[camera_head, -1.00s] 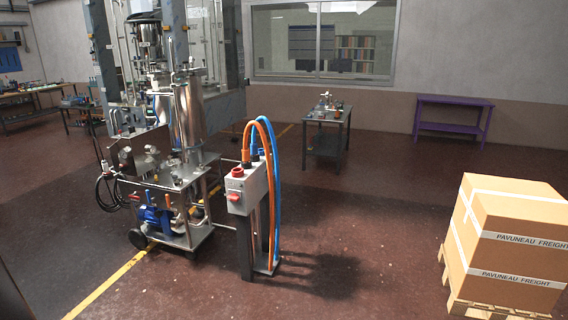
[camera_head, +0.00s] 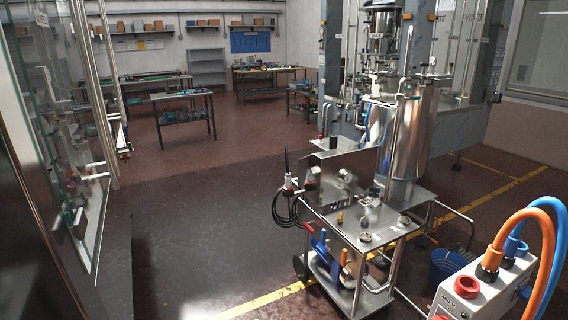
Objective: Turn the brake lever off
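A wheeled steel cart (camera_head: 368,232) with a tall shiny tank (camera_head: 411,135) stands right of the middle. A blue pump (camera_head: 325,255) sits on its lower shelf. Small orange and yellow handles show near the pump; I cannot tell whether one of them is the brake lever. Neither of my grippers is in view.
A glass-panelled frame (camera_head: 62,150) stands close on the left. Work tables (camera_head: 180,97) and a grey shelf unit (camera_head: 206,68) are at the back. The dark floor (camera_head: 190,225) between is clear. A yellow line (camera_head: 265,300) runs beneath the cart.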

